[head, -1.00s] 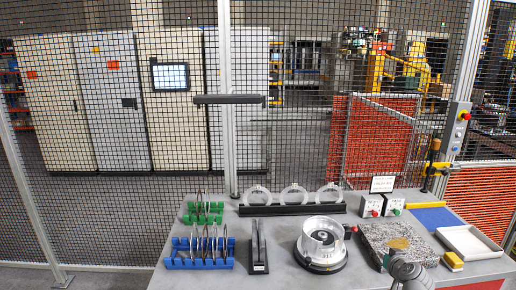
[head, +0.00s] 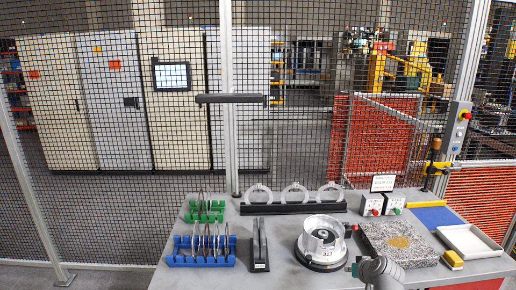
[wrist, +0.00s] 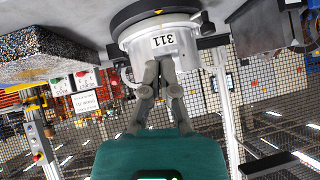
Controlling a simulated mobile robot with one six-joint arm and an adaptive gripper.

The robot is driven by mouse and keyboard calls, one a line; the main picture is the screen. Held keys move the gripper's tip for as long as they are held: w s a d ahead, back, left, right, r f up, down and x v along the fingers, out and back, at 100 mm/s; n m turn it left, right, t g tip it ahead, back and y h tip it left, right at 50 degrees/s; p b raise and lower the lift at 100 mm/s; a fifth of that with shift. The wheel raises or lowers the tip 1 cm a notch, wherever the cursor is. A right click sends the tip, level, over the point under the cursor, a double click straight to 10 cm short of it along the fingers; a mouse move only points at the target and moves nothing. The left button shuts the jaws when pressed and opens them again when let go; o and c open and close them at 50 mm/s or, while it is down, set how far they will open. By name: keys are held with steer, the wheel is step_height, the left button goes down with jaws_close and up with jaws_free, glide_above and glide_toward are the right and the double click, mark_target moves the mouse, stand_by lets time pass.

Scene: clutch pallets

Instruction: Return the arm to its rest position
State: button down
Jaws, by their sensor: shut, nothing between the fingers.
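My gripper (wrist: 158,62) shows in the wrist view with its two grey fingers together, shut and empty. The wrist picture is upside down. Behind the fingertips stands the silver round housing (wrist: 166,36) marked 311 on its black base; I cannot tell the exact gap between them. In the head view a grey piece of my arm (head: 381,272) shows at the bottom edge, in front of the speckled stone plate (head: 408,256) and right of the silver housing (head: 321,237). The fingers cannot be made out there.
A mesh fence (head: 300,120) closes the back.

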steer(key=s+a+f+g+h, duration=0.2)
steer(key=s+a+f+g, duration=0.4)
steer(key=s+a+g, duration=0.3)
steer(key=shift+s+a, duration=0.9)
steer(key=shift+a, duration=0.9)
steer(key=shift+a, duration=0.1)
